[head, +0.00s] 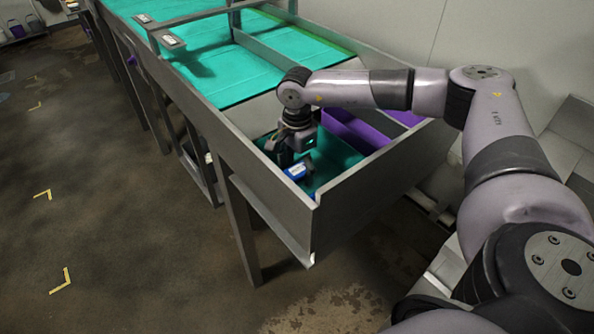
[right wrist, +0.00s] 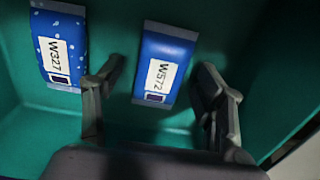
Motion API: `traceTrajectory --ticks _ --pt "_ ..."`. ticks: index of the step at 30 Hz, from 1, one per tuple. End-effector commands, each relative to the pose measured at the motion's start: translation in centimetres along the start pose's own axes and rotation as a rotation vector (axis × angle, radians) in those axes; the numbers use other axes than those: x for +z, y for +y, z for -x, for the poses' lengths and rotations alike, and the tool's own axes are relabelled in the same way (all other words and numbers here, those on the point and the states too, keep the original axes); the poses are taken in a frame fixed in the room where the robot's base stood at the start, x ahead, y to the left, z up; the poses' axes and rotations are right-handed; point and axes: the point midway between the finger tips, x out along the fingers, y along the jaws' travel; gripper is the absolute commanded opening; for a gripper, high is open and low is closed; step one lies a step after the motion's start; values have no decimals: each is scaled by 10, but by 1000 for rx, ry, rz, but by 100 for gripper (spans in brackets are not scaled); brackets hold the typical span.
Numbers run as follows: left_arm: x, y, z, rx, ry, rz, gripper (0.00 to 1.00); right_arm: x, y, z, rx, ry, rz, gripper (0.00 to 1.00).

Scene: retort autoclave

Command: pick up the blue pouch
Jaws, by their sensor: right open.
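Two blue pouches lie on the green floor of a bin in the right wrist view. The pouch with the white label W572 (right wrist: 164,62) is between the fingers of my right gripper (right wrist: 161,66), with a gap on each side. The pouch labelled W327 (right wrist: 60,42), with pale spots, lies to the left, outside the left finger. In the head view, my right gripper (head: 288,158) points down into the bin and a blue pouch (head: 296,172) shows beside it; its label cannot be read there. The right gripper is open and empty. My left gripper is out of view.
The grey bin wall (head: 372,190) rises around the near and right sides of the green floor. A purple section (head: 357,131) lies to the right. A teal conveyor surface (head: 205,62) extends behind. Open floor lies to the left.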

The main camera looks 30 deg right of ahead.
Motion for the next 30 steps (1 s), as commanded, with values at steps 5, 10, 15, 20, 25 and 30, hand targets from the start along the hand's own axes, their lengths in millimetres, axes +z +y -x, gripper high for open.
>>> traceTrajectory --ticks 5,10,15,20,25,30 --pt "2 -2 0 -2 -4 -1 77 0 0 0 0 0 0 64" --pt "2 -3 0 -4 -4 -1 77 0 0 0 0 0 0 52" --pt "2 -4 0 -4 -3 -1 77 0 0 0 0 0 0 41" --pt "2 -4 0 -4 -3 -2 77 0 0 0 0 0 0 30" --pt "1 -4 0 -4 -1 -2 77 0 0 0 0 0 0 19" --pt "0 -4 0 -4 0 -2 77 0 0 1 0 0 0 13"
